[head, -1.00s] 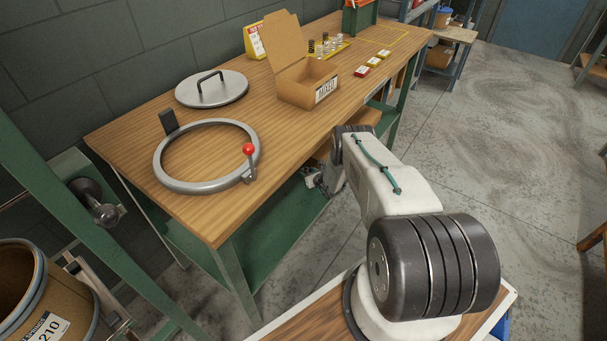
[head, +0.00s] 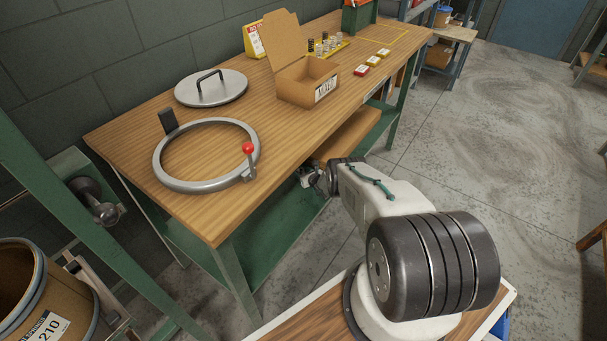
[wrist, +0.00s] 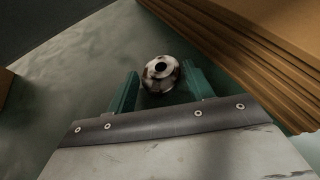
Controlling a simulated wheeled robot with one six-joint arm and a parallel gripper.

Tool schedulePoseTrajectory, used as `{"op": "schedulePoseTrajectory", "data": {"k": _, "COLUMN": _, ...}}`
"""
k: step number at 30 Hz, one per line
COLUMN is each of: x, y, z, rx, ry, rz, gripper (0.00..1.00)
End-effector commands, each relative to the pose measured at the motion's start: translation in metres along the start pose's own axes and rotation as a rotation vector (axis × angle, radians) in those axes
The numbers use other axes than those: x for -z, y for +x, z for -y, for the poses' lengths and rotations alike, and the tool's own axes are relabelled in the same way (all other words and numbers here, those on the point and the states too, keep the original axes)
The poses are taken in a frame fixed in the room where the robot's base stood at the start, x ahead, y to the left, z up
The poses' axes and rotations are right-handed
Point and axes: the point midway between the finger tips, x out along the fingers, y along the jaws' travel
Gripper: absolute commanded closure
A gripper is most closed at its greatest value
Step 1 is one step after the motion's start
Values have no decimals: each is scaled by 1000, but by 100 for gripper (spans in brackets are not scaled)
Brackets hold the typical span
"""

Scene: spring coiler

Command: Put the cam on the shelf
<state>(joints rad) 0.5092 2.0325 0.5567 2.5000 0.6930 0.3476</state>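The cam (wrist: 161,74) is a small, shiny, rounded metal part with a dark hole in its end. In the wrist view it sits between the green fingertips of my gripper (wrist: 162,80), which touch it on both sides. My gripper is shut on it. In the head view my gripper (head: 308,178) reaches in under the front edge of the bench, over the green lower shelf (head: 275,232). The cam cannot be made out there. In the wrist view the grey-green shelf surface (wrist: 85,60) lies beyond the cam. I cannot tell whether the cam touches it.
Stacked brown cardboard (wrist: 250,50) lies close on the right in the wrist view; it also shows under the bench (head: 350,135). The bench top (head: 290,125) overhangs the shelf and holds a clamp ring (head: 165,180), a lid (head: 235,92) and an open carton (head: 295,95). Shelf left of the cam looks clear.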

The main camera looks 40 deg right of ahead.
Motion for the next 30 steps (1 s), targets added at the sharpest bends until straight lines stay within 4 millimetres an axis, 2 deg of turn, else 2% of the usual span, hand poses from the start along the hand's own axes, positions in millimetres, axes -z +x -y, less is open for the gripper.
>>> {"op": "schedulePoseTrajectory", "data": {"k": 11, "x": 0, "y": -1, "z": 0, "rx": 0, "ry": 0, "rz": 1, "gripper": 34}}
{"op": "schedulePoseTrajectory", "data": {"k": 17, "x": -1, "y": -11, "z": 1, "rx": -2, "ry": 1, "rz": -1, "gripper": 34}}
{"op": "schedulePoseTrajectory", "data": {"k": 23, "x": -1, "y": -36, "z": 1, "rx": 1, "ry": 1, "rz": -2, "gripper": 34}}
{"op": "schedulePoseTrajectory", "data": {"k": 30, "x": -1, "y": -78, "z": 1, "rx": 1, "ry": 2, "rz": -2, "gripper": 34}}
